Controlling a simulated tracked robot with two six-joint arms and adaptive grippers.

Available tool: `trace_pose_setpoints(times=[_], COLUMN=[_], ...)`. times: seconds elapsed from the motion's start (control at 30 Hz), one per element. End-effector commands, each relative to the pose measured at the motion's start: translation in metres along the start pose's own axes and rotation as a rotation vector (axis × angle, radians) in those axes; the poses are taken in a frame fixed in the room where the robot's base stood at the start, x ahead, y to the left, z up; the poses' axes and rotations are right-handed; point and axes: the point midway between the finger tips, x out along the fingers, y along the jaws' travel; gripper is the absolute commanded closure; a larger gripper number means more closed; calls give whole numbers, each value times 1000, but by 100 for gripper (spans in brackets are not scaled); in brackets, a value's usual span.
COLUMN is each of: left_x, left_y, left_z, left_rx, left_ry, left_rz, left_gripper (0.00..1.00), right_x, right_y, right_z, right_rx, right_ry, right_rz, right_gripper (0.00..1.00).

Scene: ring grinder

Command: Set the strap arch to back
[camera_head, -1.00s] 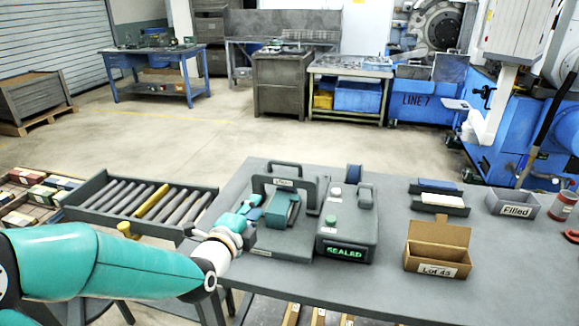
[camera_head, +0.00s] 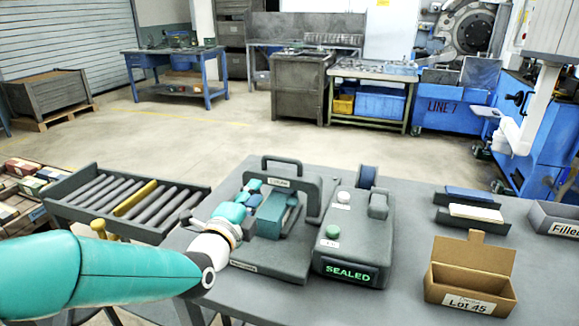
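The sealing station has a dark grey base (camera_head: 276,262) with a labelled strap arch (camera_head: 308,184) standing over it. A teal block (camera_head: 271,216) sits under the arch, partly hidden. A second, smaller dark loop (camera_head: 282,159) rises just behind the arch. My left gripper (camera_head: 250,192) reaches in from the left, at the arch's left side and close to the teal block. Its fingers overlap the arch's left leg in the picture, and I cannot tell whether they touch or grip it. My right gripper is not in view.
Right of the arch stands a grey control unit (camera_head: 352,232) with a lit "SEALED" display (camera_head: 348,272) and a green button (camera_head: 333,231). An open cardboard box (camera_head: 470,284) and a "Filled" tray (camera_head: 556,218) are farther right. A roller conveyor (camera_head: 118,200) is at the left.

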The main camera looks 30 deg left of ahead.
Motion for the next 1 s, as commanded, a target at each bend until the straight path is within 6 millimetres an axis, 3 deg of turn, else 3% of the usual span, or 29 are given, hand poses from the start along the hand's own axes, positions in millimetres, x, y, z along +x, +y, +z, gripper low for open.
trace_pose_setpoints(times=[0.27, 0.7, 1.0], left_x=[40, 134, 167], left_y=[-2, -2, 0], left_z=[-8, -12, -14], left_rx=[-1, 0, -1], left_ry=[15, 19, 20], left_rz=[2, 1, 1], left_gripper=[73, 73, 73], right_x=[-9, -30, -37], right_y=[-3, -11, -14], right_z=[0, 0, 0], right_rx=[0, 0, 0], right_ry=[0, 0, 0], right_rz=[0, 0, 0], right_gripper=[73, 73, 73])
